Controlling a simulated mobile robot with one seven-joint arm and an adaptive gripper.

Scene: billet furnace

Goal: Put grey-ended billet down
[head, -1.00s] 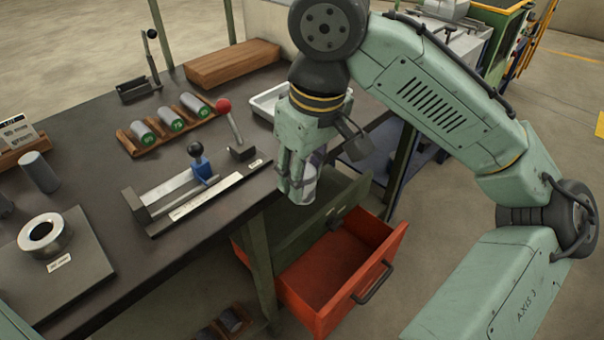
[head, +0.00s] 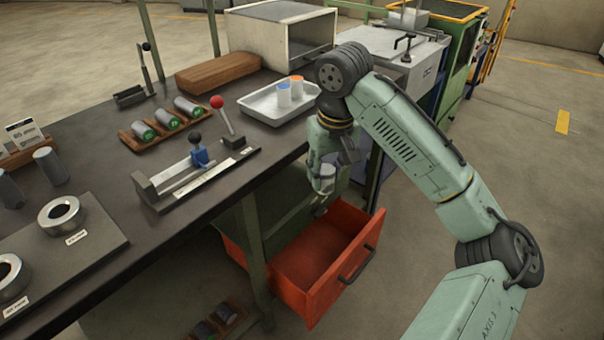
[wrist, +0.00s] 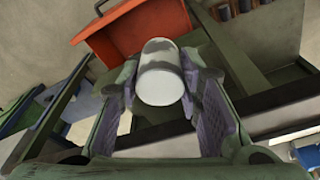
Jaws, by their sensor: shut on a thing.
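My gripper (head: 322,198) is shut on a billet with a pale grey end. The billet (head: 328,172) is held in the air off the bench's right edge, above the open red drawer in the picture. In the wrist view the billet (wrist: 160,76) sits between the two finger pads, its pale end facing the camera. The fingers partly cover it in the head view. I cannot tell its height above the drawer.
The red drawer (head: 345,282) stands open and looks empty. A white tray (head: 262,114) on the bench holds blue- and orange-topped billets. A wooden rack (head: 150,144) holds green-ended billets. A lever fixture (head: 165,190) stands near the front edge.

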